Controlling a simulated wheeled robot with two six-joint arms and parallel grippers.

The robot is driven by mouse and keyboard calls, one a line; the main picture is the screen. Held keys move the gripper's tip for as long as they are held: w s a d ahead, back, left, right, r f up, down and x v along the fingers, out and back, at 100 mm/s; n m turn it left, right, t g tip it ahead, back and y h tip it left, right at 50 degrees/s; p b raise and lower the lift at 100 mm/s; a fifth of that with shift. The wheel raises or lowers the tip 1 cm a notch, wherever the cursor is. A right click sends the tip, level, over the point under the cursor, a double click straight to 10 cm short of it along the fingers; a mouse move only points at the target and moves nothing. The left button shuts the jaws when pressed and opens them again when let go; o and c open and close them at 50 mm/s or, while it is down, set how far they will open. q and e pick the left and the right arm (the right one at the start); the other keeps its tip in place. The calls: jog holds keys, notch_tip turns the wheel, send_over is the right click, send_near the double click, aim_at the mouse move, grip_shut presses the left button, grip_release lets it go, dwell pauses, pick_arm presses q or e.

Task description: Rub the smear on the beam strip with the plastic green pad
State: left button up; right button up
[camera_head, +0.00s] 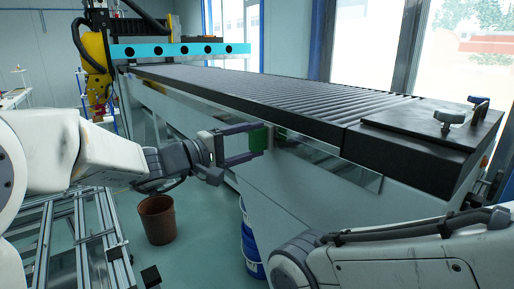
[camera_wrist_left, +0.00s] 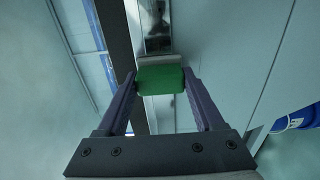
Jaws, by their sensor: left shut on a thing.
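The green pad (camera_head: 259,139) is held between the fingertips of my left gripper (camera_head: 246,145), which is shut on it, at the side of the long beam. In the left wrist view the pad (camera_wrist_left: 160,79) sits between the two fingers (camera_wrist_left: 161,84), with a pale grey layer on its far side. The shiny beam strip (camera_head: 334,164) runs along the beam's side below the dark rollers. It also shows in the left wrist view (camera_wrist_left: 156,40), just beyond the pad, with dark smudgy patches near the top. I cannot tell whether the pad touches it. My right gripper is out of view.
A roller bed (camera_head: 270,92) tops the beam, ending in a dark plate (camera_head: 425,130) with clamps. A brown bin (camera_head: 158,220) and a blue drum (camera_head: 251,245) stand on the floor below. A metal frame (camera_head: 85,235) lies at lower left.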

pick_arm(q)
jog(key=shift+w+a, duration=0.15)
jog(key=shift+w, duration=0.25)
jog(key=shift+s+a+b, duration=0.2)
jog(key=shift+a+b, duration=0.15)
jog(key=shift+a, duration=0.05)
jog(key=shift+b+v, duration=0.8)
jog(key=shift+v, duration=1.8)
